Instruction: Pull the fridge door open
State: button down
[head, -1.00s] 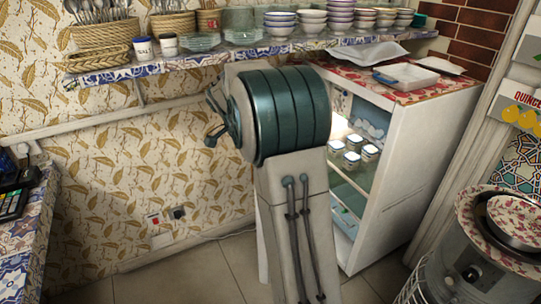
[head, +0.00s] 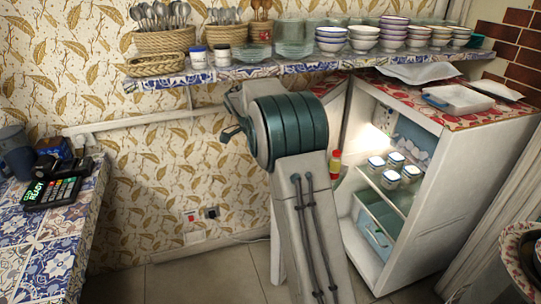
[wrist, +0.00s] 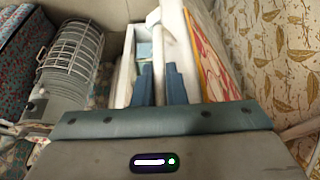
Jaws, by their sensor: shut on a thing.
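The white fridge (head: 455,185) stands at the right in the head view, its lit inside showing. Its door (head: 346,112) is partly open, swung out to the left, and largely hidden behind my arm. In the head view my fingers are hidden behind the arm.
Cups (head: 393,167) and a drawer (head: 375,228) are inside the fridge. A tiled shelf (head: 250,72) with bowls runs above. A tiled counter (head: 50,235) with a card reader is at the left. A caged cylinder (wrist: 72,60) stands left in the wrist view. Floor at the front is clear.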

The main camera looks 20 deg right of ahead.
jog(key=c, duration=1.5)
grip_release()
jog(key=p+v, duration=0.1)
jog(key=v, duration=1.2)
jog(key=shift+r+p, duration=0.4)
